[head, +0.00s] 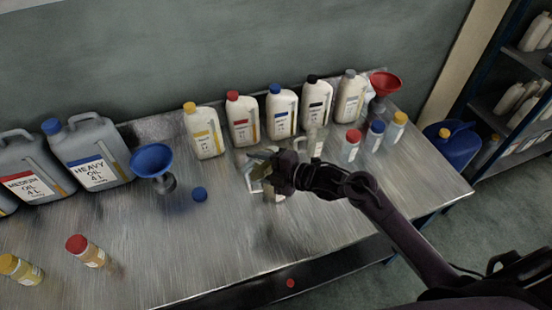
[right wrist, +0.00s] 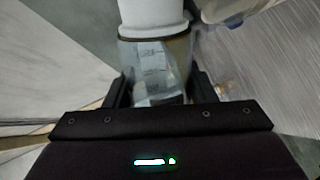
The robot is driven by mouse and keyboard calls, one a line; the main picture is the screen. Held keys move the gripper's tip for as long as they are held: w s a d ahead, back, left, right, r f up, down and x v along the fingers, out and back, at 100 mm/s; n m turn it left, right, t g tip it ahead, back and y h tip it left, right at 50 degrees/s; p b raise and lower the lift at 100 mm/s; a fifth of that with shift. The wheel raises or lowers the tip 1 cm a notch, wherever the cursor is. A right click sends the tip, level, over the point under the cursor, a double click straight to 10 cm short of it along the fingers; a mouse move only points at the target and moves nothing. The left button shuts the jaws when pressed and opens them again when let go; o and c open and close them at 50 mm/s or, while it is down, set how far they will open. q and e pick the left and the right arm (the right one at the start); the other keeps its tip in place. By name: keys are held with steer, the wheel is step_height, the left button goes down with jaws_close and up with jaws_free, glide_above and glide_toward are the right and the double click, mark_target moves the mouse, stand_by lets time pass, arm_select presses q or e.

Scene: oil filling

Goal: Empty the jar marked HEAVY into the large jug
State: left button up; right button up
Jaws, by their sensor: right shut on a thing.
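My right gripper (head: 278,178) is shut on a small clear jar (head: 259,170), held tilted over the middle of the table. The jar has a yellowish tint; its label cannot be read in the head view. In the right wrist view the clear jar (right wrist: 158,75) is between the fingers, with small markings and a pale rounded part beyond it. A pale clear vessel (head: 254,185), perhaps the large jug, shows partly under the gripper, mostly hidden. My left gripper is out of view.
A blue-capped grey canister marked HEAVY OIL (head: 92,160) and a blue funnel (head: 152,161) stand left. Several white bottles (head: 243,120) line the back. Capped small jars (head: 351,146) stand right, others (head: 88,250) front left. A red funnel (head: 385,84) is back right. The front middle is clear.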

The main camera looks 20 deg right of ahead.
steer(key=shift+w+d+r+m+p, duration=0.25)
steer(key=shift+r+m+p, duration=0.3)
steer(key=shift+m, duration=0.15)
stand_by(0.6)
